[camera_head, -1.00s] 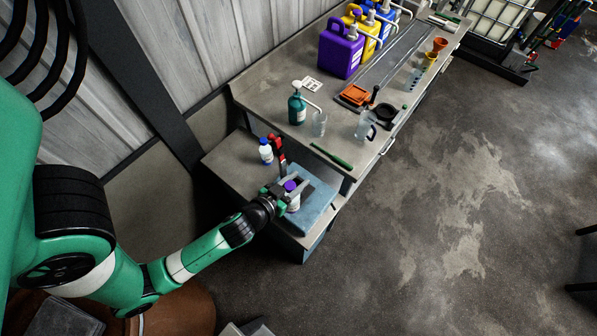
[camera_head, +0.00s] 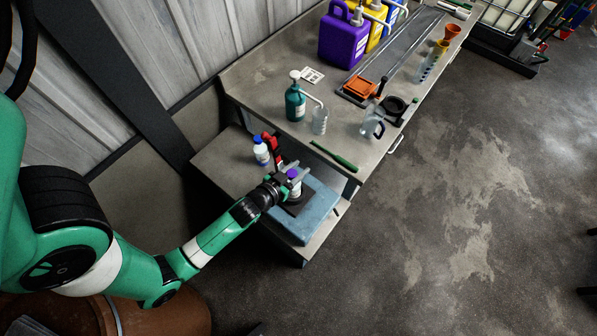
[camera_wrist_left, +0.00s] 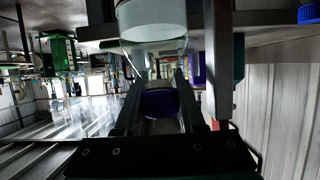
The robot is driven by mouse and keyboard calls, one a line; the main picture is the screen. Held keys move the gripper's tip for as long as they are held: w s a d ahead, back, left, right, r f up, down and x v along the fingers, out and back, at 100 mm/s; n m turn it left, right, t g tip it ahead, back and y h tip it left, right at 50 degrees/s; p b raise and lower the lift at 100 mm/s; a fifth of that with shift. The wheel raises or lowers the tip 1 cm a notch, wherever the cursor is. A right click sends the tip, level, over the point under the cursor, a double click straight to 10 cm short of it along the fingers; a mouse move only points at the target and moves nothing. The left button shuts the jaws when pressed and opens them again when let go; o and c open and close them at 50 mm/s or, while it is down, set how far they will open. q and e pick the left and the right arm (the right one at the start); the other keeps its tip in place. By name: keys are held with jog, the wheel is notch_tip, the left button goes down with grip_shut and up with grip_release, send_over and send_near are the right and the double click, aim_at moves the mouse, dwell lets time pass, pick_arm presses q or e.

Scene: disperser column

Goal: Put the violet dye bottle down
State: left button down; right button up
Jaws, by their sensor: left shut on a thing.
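My left gripper (camera_head: 288,178) is shut on a small bottle with a violet cap (camera_head: 292,174). The bottle's pale body (camera_head: 296,189) shows just below the gripper, over a dark square patch on a light blue block (camera_head: 318,214). I cannot tell whether its base touches anything. In the left wrist view, the violet cap (camera_wrist_left: 158,103) sits between the two fingers, with clear shoulders and a white body (camera_wrist_left: 152,20) beyond; the picture is upside down. My right gripper is not in view.
The higher worktop holds a teal pump bottle (camera_head: 295,103), a clear beaker (camera_head: 319,120), a green-handled tool (camera_head: 336,156) and a violet jug (camera_head: 343,40).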

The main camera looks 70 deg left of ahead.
pick_arm(q)
jog(key=shift+r, duration=0.15)
jog(key=shift+f, duration=0.25)
jog(key=c, duration=0.5)
grip_release()
jog(key=shift+r, duration=0.1)
jog(key=shift+r+p, duration=0.25)
jog(key=shift+p, duration=0.05)
jog(key=b+v, duration=0.1)
jog(key=v, duration=1.1)
jog(key=shift+f, duration=0.15)
